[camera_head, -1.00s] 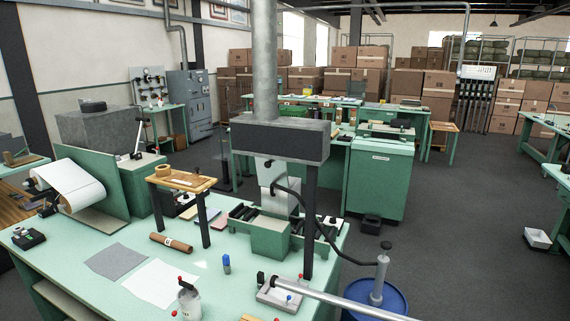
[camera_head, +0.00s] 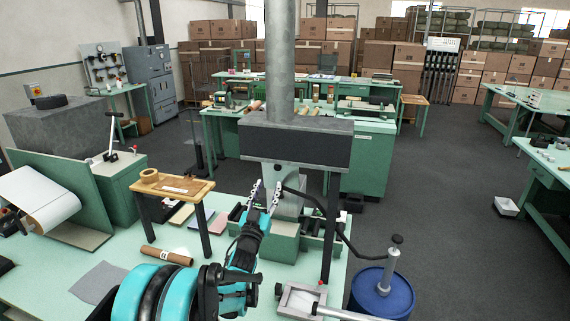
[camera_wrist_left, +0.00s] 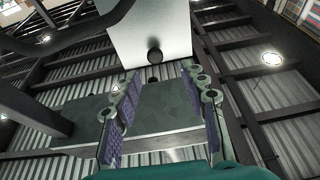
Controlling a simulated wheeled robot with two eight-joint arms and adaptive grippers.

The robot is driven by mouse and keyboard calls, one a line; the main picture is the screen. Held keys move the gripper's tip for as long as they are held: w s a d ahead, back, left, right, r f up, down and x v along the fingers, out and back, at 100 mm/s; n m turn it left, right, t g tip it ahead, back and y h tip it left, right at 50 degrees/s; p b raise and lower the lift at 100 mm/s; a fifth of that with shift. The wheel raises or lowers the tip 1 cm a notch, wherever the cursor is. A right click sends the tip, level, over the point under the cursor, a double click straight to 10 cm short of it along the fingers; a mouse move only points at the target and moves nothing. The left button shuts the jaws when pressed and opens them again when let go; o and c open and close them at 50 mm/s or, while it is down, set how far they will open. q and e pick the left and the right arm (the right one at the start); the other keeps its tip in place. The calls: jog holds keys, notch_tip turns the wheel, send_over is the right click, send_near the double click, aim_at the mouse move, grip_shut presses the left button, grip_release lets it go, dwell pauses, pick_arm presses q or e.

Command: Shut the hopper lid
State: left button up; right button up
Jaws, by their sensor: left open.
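A pale metal plate (camera_head: 291,203), which looks like the hopper lid, stands raised under the dark grey hood (camera_head: 296,147), above a green roller unit (camera_head: 270,242) on the table. In the left wrist view the pale plate (camera_wrist_left: 125,28) shows with a dark round knob (camera_wrist_left: 154,54) near its lower edge. My left gripper (camera_head: 267,192) is open in front of the plate, hiding part of it. In the left wrist view its two fingers (camera_wrist_left: 157,88) are spread with nothing between them, and the knob appears beyond their tips. My right gripper is out of view.
The hood's dark legs stand beside the green unit, and a black hose (camera_head: 325,217) curves to a pump on a blue drum (camera_head: 383,296). A small wooden stand (camera_head: 172,187) is left of my arm. A clamp with a metal bar (camera_head: 340,312) lies at front right.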

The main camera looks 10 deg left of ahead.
aim_at(277, 168)
pick_arm(q)
jog(key=x, duration=0.5)
jog(key=d+x, duration=0.1)
jog(key=x, duration=0.2)
jog(key=shift+r, duration=0.1)
grip_shut()
